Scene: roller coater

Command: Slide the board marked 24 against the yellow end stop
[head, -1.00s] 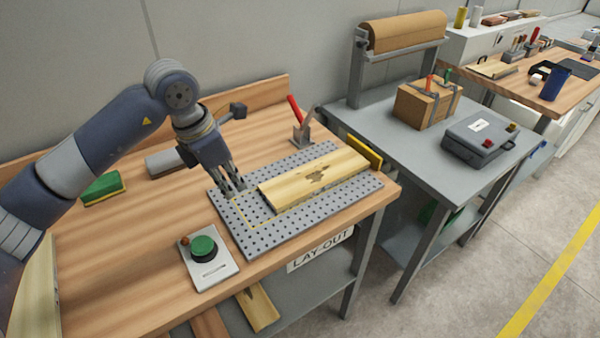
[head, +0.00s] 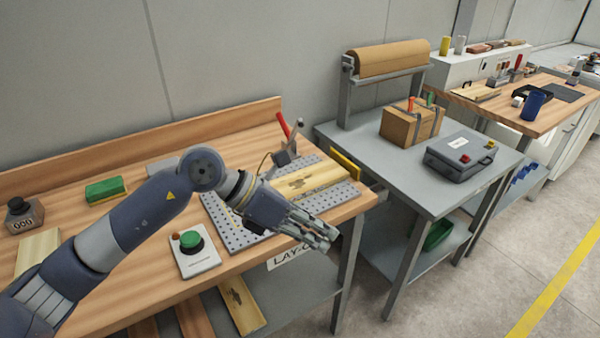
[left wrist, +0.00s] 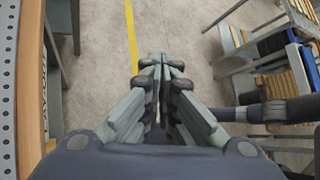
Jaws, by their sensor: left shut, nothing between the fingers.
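The pale yellow wooden board (head: 312,180) lies on the grey perforated plate (head: 222,222) on the wooden bench. It carries a dark mark that I cannot read. My left arm hides its near left part. The yellow end stop (head: 346,166) stands at the plate's right end, close by the board's right end. I cannot tell whether they touch. My left gripper (head: 328,236) is shut and empty, in front of the board and above the bench's front edge. In the left wrist view its fingers (left wrist: 158,68) meet over the floor. My right gripper is not in view.
A red-handled clamp (head: 286,152) stands behind the plate. A green button box (head: 193,248) and a green-yellow block (head: 106,190) are on the bench. A grey table (head: 386,168) with a cardboard box (head: 408,124) and grey case (head: 458,155) stands to the right.

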